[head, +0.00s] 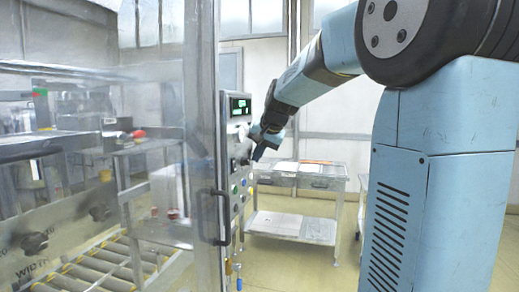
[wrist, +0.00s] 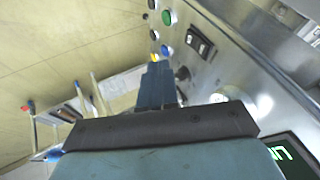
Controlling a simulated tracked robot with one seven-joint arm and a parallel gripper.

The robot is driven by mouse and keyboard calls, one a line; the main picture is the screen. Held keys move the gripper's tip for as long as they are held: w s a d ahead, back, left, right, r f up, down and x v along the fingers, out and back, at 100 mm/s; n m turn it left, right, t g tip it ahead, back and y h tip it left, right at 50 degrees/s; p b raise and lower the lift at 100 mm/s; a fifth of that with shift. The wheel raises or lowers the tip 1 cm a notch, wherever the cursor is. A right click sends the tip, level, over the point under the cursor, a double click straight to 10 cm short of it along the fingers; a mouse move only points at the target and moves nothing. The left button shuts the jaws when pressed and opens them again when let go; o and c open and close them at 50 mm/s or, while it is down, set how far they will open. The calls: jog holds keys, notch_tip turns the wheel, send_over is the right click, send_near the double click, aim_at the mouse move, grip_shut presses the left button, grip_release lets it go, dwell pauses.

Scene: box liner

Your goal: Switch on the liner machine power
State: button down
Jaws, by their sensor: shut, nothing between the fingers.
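The liner machine's control panel (head: 229,170) stands upright in the middle of the head view. Its display (head: 240,106) shows lit green characters and also appears in the wrist view (wrist: 300,158). In the wrist view, a black rocker switch (wrist: 201,43) sits on the panel, with a green button (wrist: 167,18) above it in the picture. My gripper (head: 257,154) is in front of the panel. The switch position is unclear.
A clear guard panel (head: 150,130) with a dark handle (head: 212,217) is left of the control panel. Rollers (head: 110,265) lie behind it. A metal table (head: 300,178) stands behind my arm. The floor beside the panel is open.

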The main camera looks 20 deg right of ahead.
aim_at(234, 165)
jog(key=w+a+f, duration=0.4)
jog(key=w, duration=0.1)
jog(key=shift+f, duration=0.4)
jog(key=shift+w+a, duration=0.1)
jog(key=shift+w, duration=0.05)
jog(key=shift+w+a+f, duration=0.1)
jog(key=shift+a+f, duration=0.05)
jog(key=shift+a, duration=0.05)
jog(key=shift+r, duration=0.9)
